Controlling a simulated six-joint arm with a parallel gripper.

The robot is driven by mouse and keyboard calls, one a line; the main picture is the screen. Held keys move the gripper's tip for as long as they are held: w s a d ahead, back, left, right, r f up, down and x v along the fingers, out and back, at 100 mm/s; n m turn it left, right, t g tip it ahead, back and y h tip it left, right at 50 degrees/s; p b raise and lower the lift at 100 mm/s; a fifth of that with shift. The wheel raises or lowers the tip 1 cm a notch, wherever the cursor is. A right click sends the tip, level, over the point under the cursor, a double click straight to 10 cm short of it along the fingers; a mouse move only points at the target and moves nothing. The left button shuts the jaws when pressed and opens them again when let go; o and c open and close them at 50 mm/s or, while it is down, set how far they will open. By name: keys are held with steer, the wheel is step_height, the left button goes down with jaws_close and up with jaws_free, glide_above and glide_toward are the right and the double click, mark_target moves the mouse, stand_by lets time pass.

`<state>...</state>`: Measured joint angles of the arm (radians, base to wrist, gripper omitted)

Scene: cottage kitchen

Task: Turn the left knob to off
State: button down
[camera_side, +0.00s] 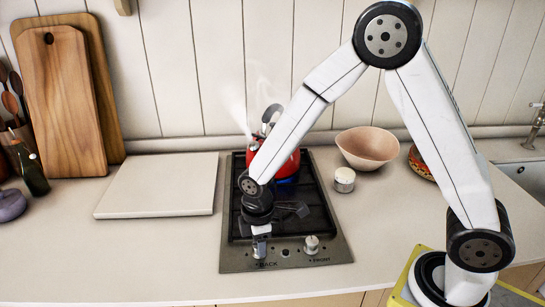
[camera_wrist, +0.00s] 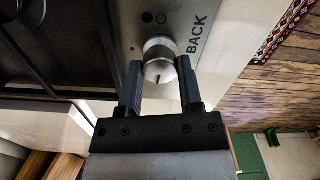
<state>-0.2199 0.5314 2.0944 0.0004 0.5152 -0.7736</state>
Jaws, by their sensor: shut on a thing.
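The left knob (camera_wrist: 159,60) is a round silver knob on the steel front strip of the hob, beside the word BACK. A dark pointer mark shows on its face in the wrist view. My gripper (camera_wrist: 159,75) is shut on this knob, with one dark finger on each side. In the side view my gripper (camera_side: 261,237) reaches down over the left knob and mostly hides it. The right knob (camera_side: 311,244) stands on the same strip, marked FRONT. The hob (camera_side: 334,240) is dark with a steel front.
A red kettle (camera_side: 291,165) steams on the back burner, with a blue glow under it. A pale board (camera_side: 160,190) lies left of the hob. A small white-topped jar (camera_side: 344,180) and a pink bowl (camera_side: 367,148) stand to the right. The counter in front is clear.

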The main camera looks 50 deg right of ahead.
steer(key=m, duration=0.3)
steer(key=shift+m, duration=0.4)
steer(key=m, duration=0.4)
steer(key=shift+m, duration=0.3)
steer(key=m, duration=0.4)
steer(key=shift+m, duration=2.5)
steer(key=shift+c, duration=1.3)
jaws_free()
steer(key=shift+r, duration=0.1)
steer(key=shift+r, duration=3.85)
